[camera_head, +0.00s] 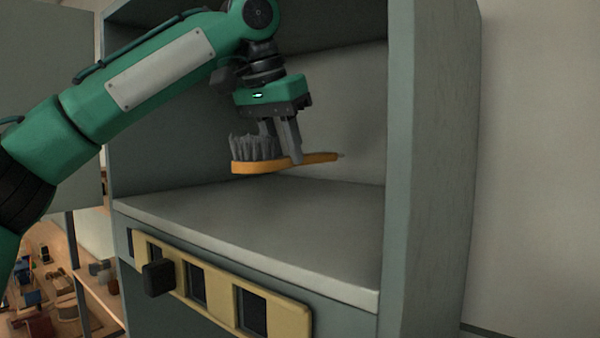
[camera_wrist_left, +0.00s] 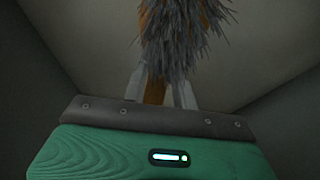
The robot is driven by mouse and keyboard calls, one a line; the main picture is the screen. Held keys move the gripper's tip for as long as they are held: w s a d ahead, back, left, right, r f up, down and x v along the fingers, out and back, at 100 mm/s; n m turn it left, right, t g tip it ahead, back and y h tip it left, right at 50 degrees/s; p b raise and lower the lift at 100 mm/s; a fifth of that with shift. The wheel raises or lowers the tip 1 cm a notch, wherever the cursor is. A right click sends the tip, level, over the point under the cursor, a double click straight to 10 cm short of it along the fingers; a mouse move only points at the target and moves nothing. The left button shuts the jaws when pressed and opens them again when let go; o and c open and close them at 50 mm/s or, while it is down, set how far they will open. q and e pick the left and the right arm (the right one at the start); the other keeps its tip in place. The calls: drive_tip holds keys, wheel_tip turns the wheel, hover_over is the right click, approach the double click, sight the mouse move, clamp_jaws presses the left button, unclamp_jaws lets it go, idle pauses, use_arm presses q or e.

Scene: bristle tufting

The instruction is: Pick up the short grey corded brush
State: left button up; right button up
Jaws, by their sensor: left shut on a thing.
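The brush (camera_head: 252,167) has an orange-brown body and short grey bristles that point up. It hangs roughly level above the shelf (camera_head: 300,214) inside the grey cabinet. My left gripper (camera_head: 294,158) comes down from above and is shut on the brush, with its fingers at the handle just right of the bristles. In the left wrist view the grey bristles (camera_wrist_left: 185,35) fill the top middle, and the orange handle (camera_wrist_left: 155,92) runs between the fingers. Whether the brush has a cord cannot be told. My right gripper is not in view.
The cabinet's right wall (camera_head: 430,150) and left wall enclose the compartment. The visible shelf surface is bare. A yellow panel (camera_head: 220,290) with dark square openings and a black block (camera_head: 158,278) is on the front below. Small objects lie at lower left.

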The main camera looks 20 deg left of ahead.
use_arm(q)
drive_tip(key=w+a+b, duration=0.1)
drive_tip(key=w+a, duration=0.2)
drive_tip(key=a, duration=0.4)
drive_tip(key=w+a+b, duration=0.2)
drive_tip(key=w+a, duration=0.1)
drive_tip(key=a, duration=0.5)
drive_tip(key=shift+w+a, duration=0.2)
drive_tip(key=shift+a, duration=0.1)
drive_tip(key=shift+f, duration=0.1)
